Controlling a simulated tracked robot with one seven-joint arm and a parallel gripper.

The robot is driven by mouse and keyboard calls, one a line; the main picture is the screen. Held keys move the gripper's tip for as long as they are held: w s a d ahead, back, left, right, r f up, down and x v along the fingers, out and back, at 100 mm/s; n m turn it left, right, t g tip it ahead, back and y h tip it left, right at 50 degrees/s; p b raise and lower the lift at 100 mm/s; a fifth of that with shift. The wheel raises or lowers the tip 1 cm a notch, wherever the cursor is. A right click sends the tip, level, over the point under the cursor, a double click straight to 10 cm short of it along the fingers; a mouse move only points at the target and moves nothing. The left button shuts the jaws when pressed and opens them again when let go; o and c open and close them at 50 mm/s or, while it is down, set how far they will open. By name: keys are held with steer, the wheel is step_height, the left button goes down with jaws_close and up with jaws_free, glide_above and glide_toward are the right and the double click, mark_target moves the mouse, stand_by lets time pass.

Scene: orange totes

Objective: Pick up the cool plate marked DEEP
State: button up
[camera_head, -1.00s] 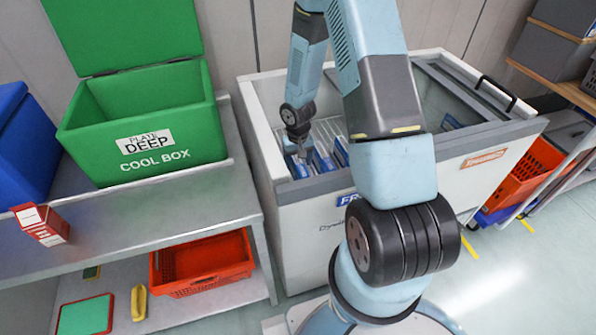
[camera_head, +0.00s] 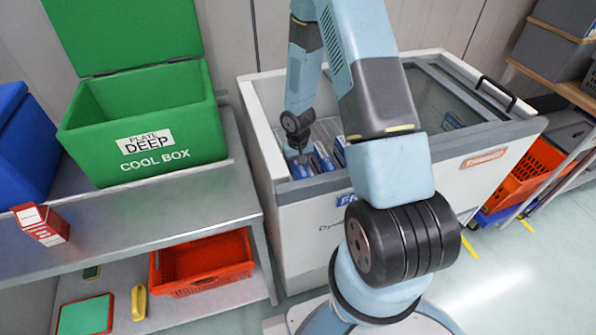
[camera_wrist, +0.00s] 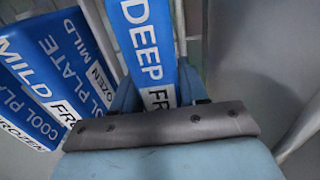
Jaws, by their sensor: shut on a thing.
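The cool plate marked DEEP (camera_wrist: 146,45) is a blue and white slab in the wrist view. It also carries the word FROZEN, partly hidden by my gripper. My gripper (camera_wrist: 155,92) has a finger on each side of it and is shut on it. In the head view my gripper (camera_head: 301,156) reaches down inside the open chest freezer (camera_head: 262,145), near its front left corner. Two blue plates marked MILD (camera_wrist: 35,85) lie to the left of the DEEP plate in the wrist view.
A green cool box (camera_head: 150,135) labelled PLATE DEEP stands open on the metal bench (camera_head: 190,195), left of the freezer. A blue box (camera_head: 25,150) and a red and white carton (camera_head: 42,225) are on the bench. The freezer's walls surround my gripper closely.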

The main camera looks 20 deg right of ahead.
jaws_close()
